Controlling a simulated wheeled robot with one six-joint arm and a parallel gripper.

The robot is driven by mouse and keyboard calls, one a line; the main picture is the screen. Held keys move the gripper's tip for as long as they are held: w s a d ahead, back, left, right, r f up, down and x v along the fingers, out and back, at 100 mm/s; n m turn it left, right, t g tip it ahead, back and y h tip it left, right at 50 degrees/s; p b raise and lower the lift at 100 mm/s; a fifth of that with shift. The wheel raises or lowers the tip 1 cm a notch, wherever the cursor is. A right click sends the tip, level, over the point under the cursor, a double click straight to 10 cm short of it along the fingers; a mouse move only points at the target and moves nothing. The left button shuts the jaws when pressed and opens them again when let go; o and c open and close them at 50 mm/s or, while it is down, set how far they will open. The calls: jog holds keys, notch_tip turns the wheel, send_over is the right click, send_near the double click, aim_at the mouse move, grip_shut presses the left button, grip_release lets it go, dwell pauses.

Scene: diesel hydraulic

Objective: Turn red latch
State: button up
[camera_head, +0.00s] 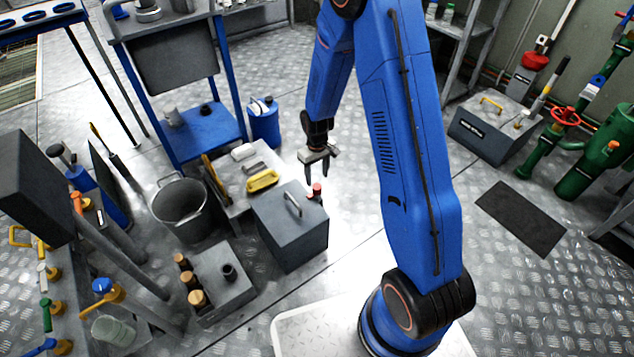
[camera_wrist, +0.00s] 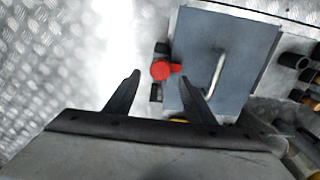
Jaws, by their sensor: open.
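The red latch (camera_head: 317,187) is a small red piece on the side of a dark grey box (camera_head: 290,245), close to the box's top edge. In the wrist view the red latch (camera_wrist: 161,70) shows as a round red knob with a short arm pointing right, beside the box's blue-grey lid (camera_wrist: 225,50). My gripper (camera_head: 316,176) is above and beside the latch in the head view. Its two dark fingers are apart, and nothing is between them. In the wrist view my gripper (camera_wrist: 161,75) has the latch in line with the gap between its fingertips; I cannot tell the distance.
A pale handle (camera_head: 293,205) stands up on the box lid. Bare metal floor (camera_head: 350,215) lies to the right.

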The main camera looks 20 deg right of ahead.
notch_tip(320, 180, up, 11)
dwell(0.4)
jog(key=shift+r, duration=0.15)
